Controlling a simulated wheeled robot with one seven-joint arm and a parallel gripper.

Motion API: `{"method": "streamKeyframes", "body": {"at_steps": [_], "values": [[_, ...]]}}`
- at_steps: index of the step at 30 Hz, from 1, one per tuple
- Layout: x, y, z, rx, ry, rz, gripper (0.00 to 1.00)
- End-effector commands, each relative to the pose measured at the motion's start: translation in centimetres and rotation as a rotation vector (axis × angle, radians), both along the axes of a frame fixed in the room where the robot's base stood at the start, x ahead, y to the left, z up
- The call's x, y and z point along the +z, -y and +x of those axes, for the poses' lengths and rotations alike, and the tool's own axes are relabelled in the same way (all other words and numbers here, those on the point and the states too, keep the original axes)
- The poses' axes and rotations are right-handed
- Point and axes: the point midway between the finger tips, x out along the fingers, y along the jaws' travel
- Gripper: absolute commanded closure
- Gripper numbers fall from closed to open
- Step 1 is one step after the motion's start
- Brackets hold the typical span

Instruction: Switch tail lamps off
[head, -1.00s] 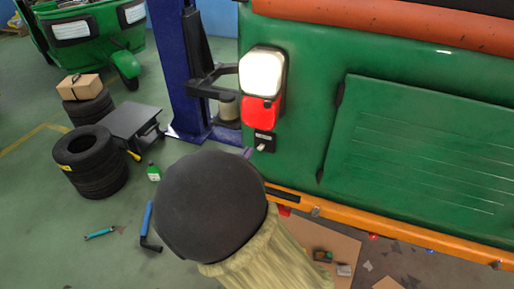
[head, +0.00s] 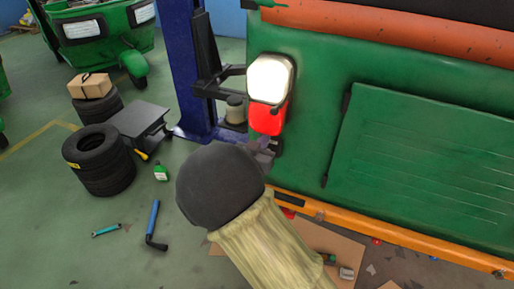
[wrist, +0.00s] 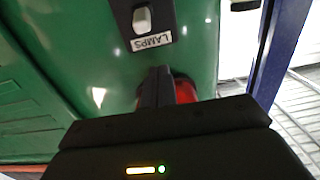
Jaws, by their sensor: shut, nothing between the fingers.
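The tail lamp on the green rickshaw's rear shows a bright white upper part (head: 270,78) and a red lower part (head: 267,118). Below it, the lamp switch is mostly hidden behind my arm in the head view. The red lamp also shows in the wrist view (wrist: 186,90), partly behind the fingers. I cannot tell whether the fingertips touch the panel.
A blue lift post (head: 186,70) with a dark arm stands left of the rickshaw. Stacked tyres (head: 98,160), a dark stand (head: 140,122) and tools lie on the floor at left. An orange bumper (head: 400,240) runs below the rear panel.

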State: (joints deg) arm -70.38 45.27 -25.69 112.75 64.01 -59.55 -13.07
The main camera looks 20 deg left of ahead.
Motion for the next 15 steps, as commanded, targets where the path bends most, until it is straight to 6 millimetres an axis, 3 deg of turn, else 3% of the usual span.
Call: {"method": "streamKeyframes", "body": {"at_steps": [2, 9, 15], "values": [[0.1, 0.2, 1.6, -0.003, 0.001, -0.001, 1.00], [-3.1, 0.0, 0.2, 0.001, -0.001, -0.003, 1.00], [-3.8, 0.0, -0.1, 0.000, -0.001, 0.000, 1.00]]}}
